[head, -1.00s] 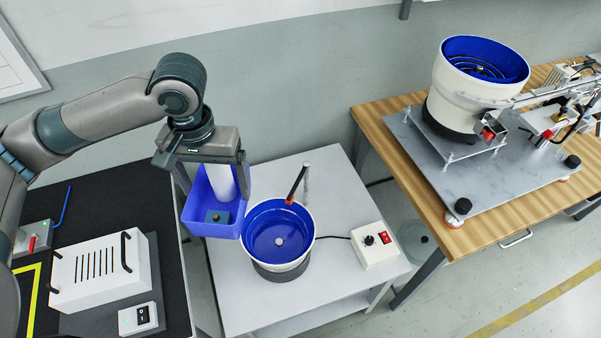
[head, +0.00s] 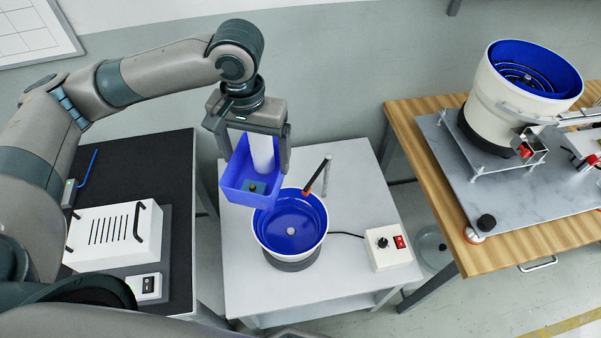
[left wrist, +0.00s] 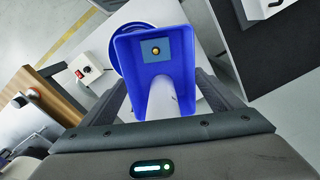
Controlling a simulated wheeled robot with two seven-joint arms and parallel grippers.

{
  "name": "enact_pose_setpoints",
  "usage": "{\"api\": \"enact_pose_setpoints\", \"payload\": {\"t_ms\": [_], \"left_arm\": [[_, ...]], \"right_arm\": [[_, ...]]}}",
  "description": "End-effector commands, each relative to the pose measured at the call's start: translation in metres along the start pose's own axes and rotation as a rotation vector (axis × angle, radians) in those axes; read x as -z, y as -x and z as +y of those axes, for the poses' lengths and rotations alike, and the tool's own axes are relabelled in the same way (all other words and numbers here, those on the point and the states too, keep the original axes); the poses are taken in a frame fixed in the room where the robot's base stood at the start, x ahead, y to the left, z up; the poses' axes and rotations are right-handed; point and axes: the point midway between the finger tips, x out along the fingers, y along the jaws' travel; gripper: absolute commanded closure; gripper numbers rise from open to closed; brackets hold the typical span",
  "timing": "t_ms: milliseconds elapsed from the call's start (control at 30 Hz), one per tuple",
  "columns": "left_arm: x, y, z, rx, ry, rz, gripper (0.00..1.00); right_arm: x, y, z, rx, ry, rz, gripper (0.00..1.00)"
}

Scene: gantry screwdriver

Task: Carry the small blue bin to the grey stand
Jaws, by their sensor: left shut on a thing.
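The small blue bin (head: 236,188) hangs below my left gripper (head: 254,158), which is shut on it. A white upright post (head: 262,152) rises from the bin between the fingers. In the left wrist view the bin (left wrist: 128,70) is open toward the camera, and a small grey-blue plate with a brassy knob (left wrist: 155,51) shows inside. The light grey stand (head: 345,200) is a low table at the middle. The bin is over its back left part, overlapping the bowl's rim in the picture; its height above the top is unclear. My right gripper is not in view.
A black-topped table (head: 165,170) is at left. A wooden table (head: 418,150) with a large bowl feeder (head: 520,95) is at right.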

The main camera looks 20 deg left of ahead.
Motion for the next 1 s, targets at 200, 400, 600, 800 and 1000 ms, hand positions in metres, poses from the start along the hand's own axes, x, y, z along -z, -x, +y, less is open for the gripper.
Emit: {"api": "enact_pose_setpoints", "payload": {"t_ms": [200,400,600,800,1000], "left_arm": [[0.021,-0.012,0.001,-0.002,0.106,0.000,0.54],[0.057,-0.031,-0.001,-0.001,0.299,-0.001,0.54],[0.098,-0.058,-0.009,-0.002,0.547,-0.002,0.54],[0.137,-0.092,-0.027,0.000,0.813,-0.002,0.54],[0.170,-0.136,-0.053,0.001,1.105,-0.003,0.54]], "right_arm": [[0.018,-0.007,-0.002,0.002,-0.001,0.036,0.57],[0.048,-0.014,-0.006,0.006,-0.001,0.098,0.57],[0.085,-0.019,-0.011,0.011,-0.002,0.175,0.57],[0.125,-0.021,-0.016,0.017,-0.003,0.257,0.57],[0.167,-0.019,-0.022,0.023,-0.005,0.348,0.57]]}}
